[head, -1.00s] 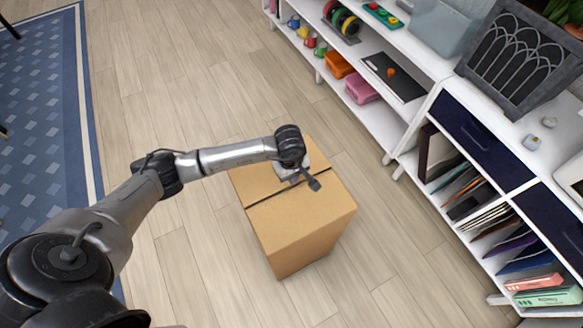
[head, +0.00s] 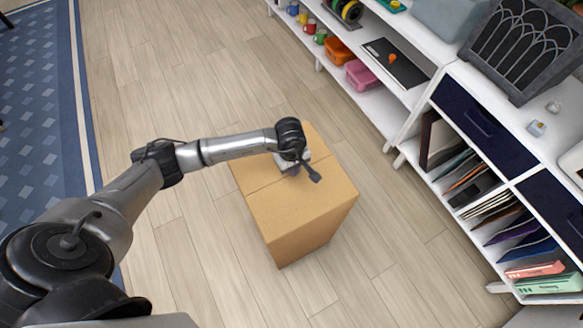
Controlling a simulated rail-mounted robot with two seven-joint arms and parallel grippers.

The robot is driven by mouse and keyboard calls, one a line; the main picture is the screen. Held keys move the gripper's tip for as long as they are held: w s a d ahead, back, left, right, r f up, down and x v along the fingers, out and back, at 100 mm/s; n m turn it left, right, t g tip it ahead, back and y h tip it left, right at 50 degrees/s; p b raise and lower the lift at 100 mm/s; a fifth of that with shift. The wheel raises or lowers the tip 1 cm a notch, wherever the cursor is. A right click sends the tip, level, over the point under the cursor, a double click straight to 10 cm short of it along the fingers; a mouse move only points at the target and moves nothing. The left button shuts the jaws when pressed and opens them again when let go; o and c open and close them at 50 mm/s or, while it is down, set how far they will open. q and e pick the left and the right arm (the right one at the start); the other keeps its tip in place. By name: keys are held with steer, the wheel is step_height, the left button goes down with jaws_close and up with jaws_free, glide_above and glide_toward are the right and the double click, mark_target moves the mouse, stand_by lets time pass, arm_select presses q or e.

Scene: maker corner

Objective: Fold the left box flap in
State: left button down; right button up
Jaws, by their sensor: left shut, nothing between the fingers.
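A brown cardboard box (head: 305,205) stands on the floor in the middle of the head view. Its top looks flat, with the flaps lying down and a thin seam running across between them. My left arm reaches in from the left, and my left gripper (head: 302,170) is over the top of the box, shut and empty. The gripper hides part of the top and of the seam; I cannot tell whether its fingers touch the cardboard. My right gripper is not in view.
A white shelf unit (head: 408,95) with bins, folders and a dark drawer (head: 480,135) stands to the right of the box. A blue patterned rug (head: 40,130) lies at the left. The wooden floor (head: 190,90) around the box is clear.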

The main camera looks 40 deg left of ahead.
arm_select(q)
steer(key=shift+s+a+f, duration=0.1)
steer(key=shift+s+f, duration=0.05)
steer(key=shift+f, duration=0.25)
steer(key=shift+s+a+f, duration=0.1)
steer(key=shift+f, duration=0.4)
steer(key=shift+w+d+r+p, duration=0.2)
steer(key=shift+r+p, duration=0.2)
steer(key=shift+r, duration=0.25)
steer(key=shift+s+r+p, duration=0.2)
steer(key=shift+r+p, duration=0.15)
steer(key=shift+r, duration=0.2)
steer(key=r, duration=0.1)
steer(key=r+p, duration=0.1)
steer(key=r, duration=0.1)
steer(key=r+p, duration=0.1)
steer(key=shift+w+a+r, duration=0.1)
steer(key=shift+w+r, duration=0.05)
steer(key=shift+w, duration=0.2)
step_height(320, 180, up, 9)
